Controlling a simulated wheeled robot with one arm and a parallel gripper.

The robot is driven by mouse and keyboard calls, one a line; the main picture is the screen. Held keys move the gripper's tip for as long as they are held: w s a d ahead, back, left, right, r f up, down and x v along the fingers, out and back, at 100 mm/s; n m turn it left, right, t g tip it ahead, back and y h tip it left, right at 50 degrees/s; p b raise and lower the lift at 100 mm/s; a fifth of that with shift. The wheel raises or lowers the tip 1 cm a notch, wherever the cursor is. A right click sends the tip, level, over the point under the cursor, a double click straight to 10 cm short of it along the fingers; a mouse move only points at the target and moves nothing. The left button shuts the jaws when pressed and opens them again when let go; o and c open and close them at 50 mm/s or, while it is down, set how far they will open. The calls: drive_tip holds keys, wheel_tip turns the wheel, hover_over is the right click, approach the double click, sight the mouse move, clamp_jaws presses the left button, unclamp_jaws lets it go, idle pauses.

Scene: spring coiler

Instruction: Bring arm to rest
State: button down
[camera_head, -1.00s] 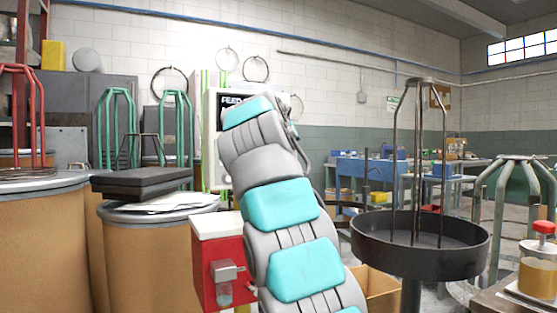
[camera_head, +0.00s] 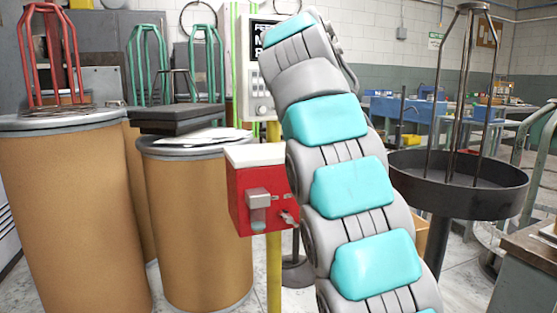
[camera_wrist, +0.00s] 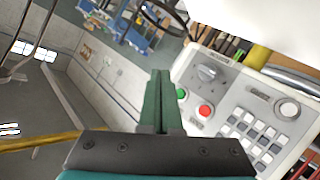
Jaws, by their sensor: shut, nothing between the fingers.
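My arm, grey with turquoise pads, rises through the middle of the head view and leans up to the left. My gripper (camera_wrist: 160,103) shows only in the wrist view; its dark green fingers are together and empty. It is hidden in the head view. A grey control panel (camera_wrist: 243,115) with a dial, a green button, a red button and a keypad lies close to the right of the fingers in the wrist view. I cannot tell whether they touch. Part of the machine with its screen (camera_head: 257,75) shows behind my arm in the head view.
A red box (camera_head: 258,195) on a yellow post (camera_head: 274,270) stands left of my arm. Brown drums (camera_head: 75,215) stand further left, with black slabs (camera_head: 183,115) on one. A round black tray stand (camera_head: 455,185) is on the right. Blue benches (camera_head: 420,110) are behind.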

drive_tip(key=s+d+f+g+y, duration=0.1)
drive_tip(key=s+d+f+g, duration=0.25)
drive_tip(key=s+f, duration=0.75)
drive_tip(key=s+d+f+g+y, duration=0.2)
drive_tip(key=s+f+g, duration=0.2)
drive_tip(key=s+f, duration=0.75)
drive_tip(key=s+a+f+g+y, duration=0.1)
drive_tip(key=s+a+f+g, duration=0.1)
drive_tip(key=s+f, duration=1.1)
drive_tip(key=s+a+f+g+y, duration=0.2)
drive_tip(key=s+f+g, duration=0.3)
drive_tip(key=s+f, duration=0.8)
drive_tip(key=s+a, duration=0.1)
drive_tip(key=s, duration=0.2)
drive_tip(key=shift+s+a+f+m, duration=0.3)
drive_tip(key=shift+f, duration=0.05)
